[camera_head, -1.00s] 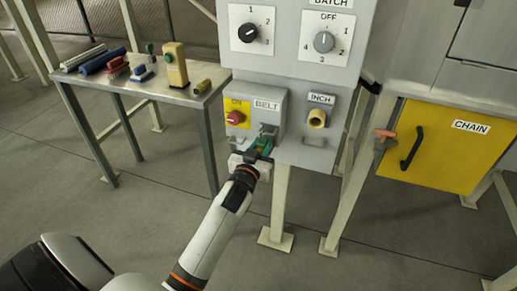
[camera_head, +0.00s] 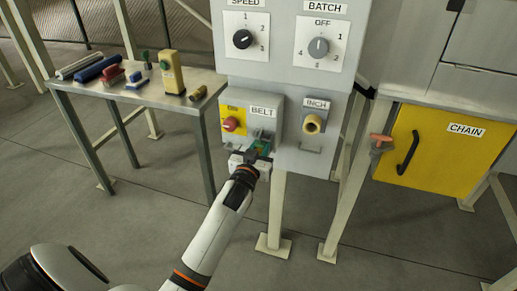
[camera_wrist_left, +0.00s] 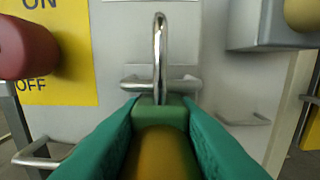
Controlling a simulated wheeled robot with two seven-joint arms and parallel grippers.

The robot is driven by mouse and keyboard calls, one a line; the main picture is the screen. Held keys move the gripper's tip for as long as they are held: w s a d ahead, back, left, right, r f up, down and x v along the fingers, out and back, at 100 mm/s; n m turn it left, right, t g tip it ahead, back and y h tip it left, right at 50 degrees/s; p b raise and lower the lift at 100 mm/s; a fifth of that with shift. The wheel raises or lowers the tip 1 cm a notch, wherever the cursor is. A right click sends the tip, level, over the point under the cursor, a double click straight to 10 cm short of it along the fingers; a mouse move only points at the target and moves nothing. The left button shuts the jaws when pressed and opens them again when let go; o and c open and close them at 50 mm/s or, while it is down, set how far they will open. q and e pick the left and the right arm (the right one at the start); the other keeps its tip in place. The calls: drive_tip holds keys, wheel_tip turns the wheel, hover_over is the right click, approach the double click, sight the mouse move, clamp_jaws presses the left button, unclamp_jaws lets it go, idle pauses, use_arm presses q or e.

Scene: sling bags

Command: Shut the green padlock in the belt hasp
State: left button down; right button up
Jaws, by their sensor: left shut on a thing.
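The green padlock (camera_wrist_left: 160,112) is between the teal fingers of my left gripper (camera_head: 257,153), which is shut on it. In the left wrist view its shiny shackle (camera_wrist_left: 160,50) stands upright, with a brass-coloured part of the padlock nearer the camera. The belt hasp's metal bar (camera_wrist_left: 185,84) lies behind or through the shackle; I cannot tell which. In the head view the gripper is just below the BELT box (camera_head: 264,125), and the padlock is mostly hidden by it. My right gripper is not in view.
A red knob (camera_head: 231,124) on a yellow ON/OFF plate is left of the hasp. The INCH knob (camera_head: 312,124) is to the right. A side table (camera_head: 120,97) holds several tools. A yellow CHAIN door (camera_head: 445,150) is further right.

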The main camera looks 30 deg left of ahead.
use_arm(q)
drive_tip(key=shift+f, duration=0.25)
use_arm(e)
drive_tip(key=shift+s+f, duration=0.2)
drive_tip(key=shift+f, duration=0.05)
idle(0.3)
use_arm(q)
drive_tip(key=shift+c, duration=2.1)
unclamp_jaws()
drive_tip(key=shift+s, duration=0.15)
drive_tip(key=shift+p+v, duration=0.8)
drive_tip(key=shift+v, duration=0.6)
drive_tip(key=p+v, duration=0.1)
drive_tip(key=v, duration=0.2)
drive_tip(key=shift+s+d+p, duration=0.2)
drive_tip(key=shift+s+p, duration=0.2)
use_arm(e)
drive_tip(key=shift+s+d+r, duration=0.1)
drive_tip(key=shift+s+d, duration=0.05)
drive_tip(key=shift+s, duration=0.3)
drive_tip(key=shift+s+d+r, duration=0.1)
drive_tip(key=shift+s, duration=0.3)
use_arm(q)
drive_tip(key=shift+r, duration=0.1)
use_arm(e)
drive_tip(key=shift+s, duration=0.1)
